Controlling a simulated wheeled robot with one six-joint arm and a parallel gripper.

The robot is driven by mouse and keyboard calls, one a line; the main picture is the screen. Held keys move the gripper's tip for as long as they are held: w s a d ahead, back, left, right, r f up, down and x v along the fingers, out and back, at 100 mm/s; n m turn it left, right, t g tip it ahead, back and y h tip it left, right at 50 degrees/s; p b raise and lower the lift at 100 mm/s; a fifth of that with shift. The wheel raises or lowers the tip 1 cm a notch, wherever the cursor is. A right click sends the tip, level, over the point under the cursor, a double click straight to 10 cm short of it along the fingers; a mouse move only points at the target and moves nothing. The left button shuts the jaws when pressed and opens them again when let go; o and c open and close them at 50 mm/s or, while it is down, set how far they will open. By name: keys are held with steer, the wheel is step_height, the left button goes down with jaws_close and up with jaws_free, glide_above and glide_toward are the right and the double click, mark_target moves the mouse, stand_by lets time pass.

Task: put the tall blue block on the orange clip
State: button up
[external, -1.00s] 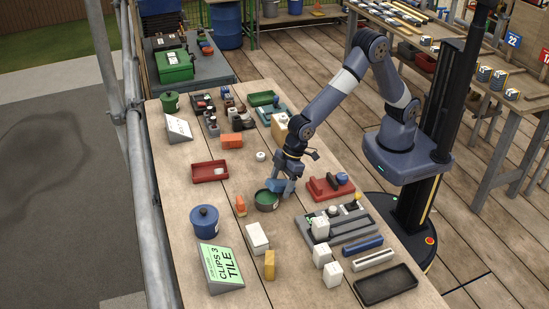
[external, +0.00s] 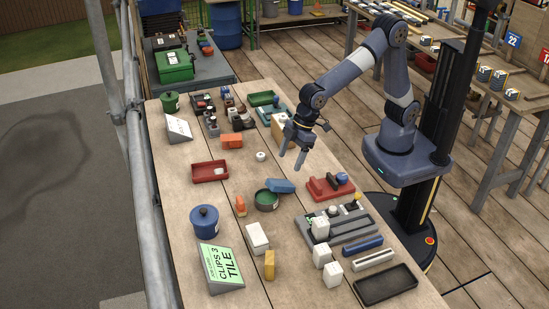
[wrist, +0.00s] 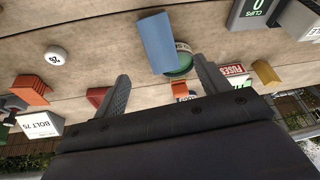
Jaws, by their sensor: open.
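A blue block (external: 280,186) lies at the rim of a round green tin (external: 266,201), apparently resting partly on it; the exact contact is unclear. The block (wrist: 157,42) also shows in the wrist view, overlapping the tin (wrist: 181,62). A small upright orange piece (external: 240,206), likely the orange clip, stands on the table left of the tin, apart from the block. My gripper (external: 291,161) is open and empty, raised above the table behind the block in the external view.
A red tray (external: 209,171), white knob (external: 261,156) and orange block (external: 231,141) lie behind.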

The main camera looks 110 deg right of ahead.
mark_target(281, 182)
steer(key=x, duration=1.1)
steer(key=shift+a, duration=0.1)
stand_by(0.4)
steer(key=c, duration=1.1)
steer(key=shift+r, duration=0.1)
steer(key=shift+c, duration=0.2)
